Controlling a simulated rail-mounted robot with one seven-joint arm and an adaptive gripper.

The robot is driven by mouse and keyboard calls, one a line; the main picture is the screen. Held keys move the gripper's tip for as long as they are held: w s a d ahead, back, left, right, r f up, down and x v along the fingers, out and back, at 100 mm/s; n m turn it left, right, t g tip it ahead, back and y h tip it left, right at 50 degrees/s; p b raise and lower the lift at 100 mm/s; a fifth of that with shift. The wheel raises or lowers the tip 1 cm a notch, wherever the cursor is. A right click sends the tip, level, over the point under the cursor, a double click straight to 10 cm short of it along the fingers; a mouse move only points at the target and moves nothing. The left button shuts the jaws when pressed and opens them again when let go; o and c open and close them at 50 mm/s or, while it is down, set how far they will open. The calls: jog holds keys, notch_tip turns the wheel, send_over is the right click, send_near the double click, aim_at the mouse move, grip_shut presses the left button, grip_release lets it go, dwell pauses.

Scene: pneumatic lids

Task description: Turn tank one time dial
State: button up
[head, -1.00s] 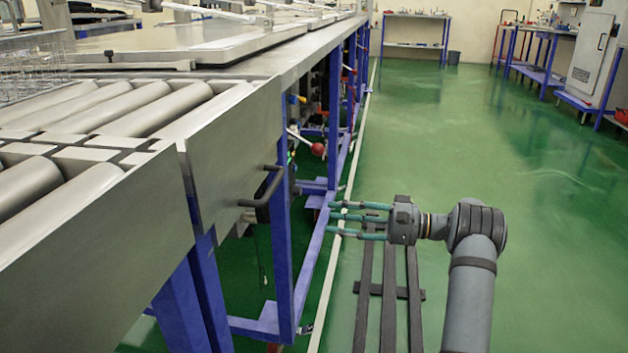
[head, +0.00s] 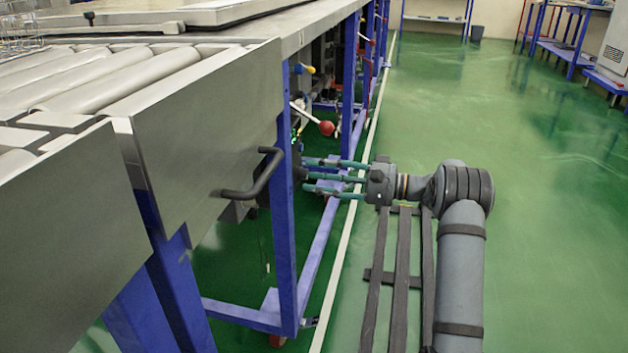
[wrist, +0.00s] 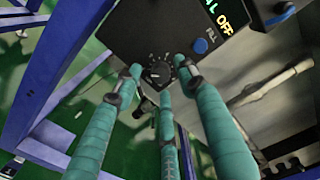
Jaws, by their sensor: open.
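The dial (wrist: 158,72) is a small black knob with light scale marks on a dark control box (wrist: 130,42) in the wrist view. My gripper (wrist: 155,85) has teal fingers that are open and spread around the dial, with one fingertip to its left, one to its right and one below. I cannot tell whether any fingertip touches it. In the head view my gripper (head: 315,175) points left at the bench side, its fingertips by the blue post. The dial is hidden there.
A blue button (wrist: 200,46) and a lit display reading OFF (wrist: 230,14) sit right of the dial. A blue frame post (head: 283,220), a black handle (head: 255,178) and a red-knobbed lever (head: 326,128) are close by. The green floor (head: 530,200) on the right is clear.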

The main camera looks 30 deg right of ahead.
jog(key=shift+w+a, duration=0.35)
jog(key=shift+w, duration=0.05)
grip_shut()
dwell(0.4)
